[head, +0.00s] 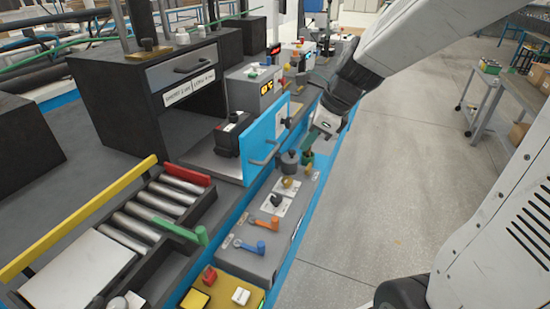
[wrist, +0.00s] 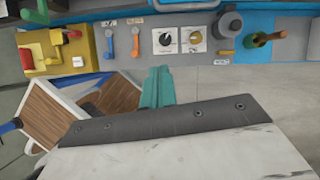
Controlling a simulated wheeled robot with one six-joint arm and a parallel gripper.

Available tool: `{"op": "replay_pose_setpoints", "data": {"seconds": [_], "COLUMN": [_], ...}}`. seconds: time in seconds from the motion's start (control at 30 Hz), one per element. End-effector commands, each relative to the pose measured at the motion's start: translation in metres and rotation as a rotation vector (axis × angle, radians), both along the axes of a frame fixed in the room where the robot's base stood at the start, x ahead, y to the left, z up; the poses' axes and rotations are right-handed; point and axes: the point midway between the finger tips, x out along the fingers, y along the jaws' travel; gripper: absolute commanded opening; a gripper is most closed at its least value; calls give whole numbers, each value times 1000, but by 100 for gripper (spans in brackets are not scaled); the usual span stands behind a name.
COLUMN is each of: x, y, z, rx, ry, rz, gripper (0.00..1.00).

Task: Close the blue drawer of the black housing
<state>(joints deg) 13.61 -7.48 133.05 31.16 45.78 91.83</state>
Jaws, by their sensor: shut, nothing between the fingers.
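The black housing (head: 135,95) stands on the bench at the upper left of the head view. A black boxy device stands in the open drawer. My gripper (head: 310,140) is to the right of the drawer front, apart from it in the picture, with its teal fingers together and empty. The gripper (wrist: 157,88) also shows in the wrist view, below a row of controls. I cannot clearly make out the drawer in the wrist view.
A grey control panel (head: 246,256) with an orange lever, a blue lever and knobs runs along the bench front. A roller tray (head: 130,240) with yellow and red rails is at the left. A grey drawer (head: 182,68) above is shut.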

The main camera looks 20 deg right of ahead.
Motion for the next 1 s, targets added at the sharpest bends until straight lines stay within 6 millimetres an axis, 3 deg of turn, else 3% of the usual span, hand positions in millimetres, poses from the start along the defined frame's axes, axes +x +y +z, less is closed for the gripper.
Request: {"op": "replay_pose_setpoints", "data": {"seconds": [0.1,0.27,0.7,1.0], "x": [11,17,43,69], "y": [-5,-2,27,52], "z": [-7,-19,-99,-91], "rx": [40,53,51,49], "ry": [25,33,36,28], "rz": [-109,-142,-135,-134], "gripper": [0,0,0,0]}}
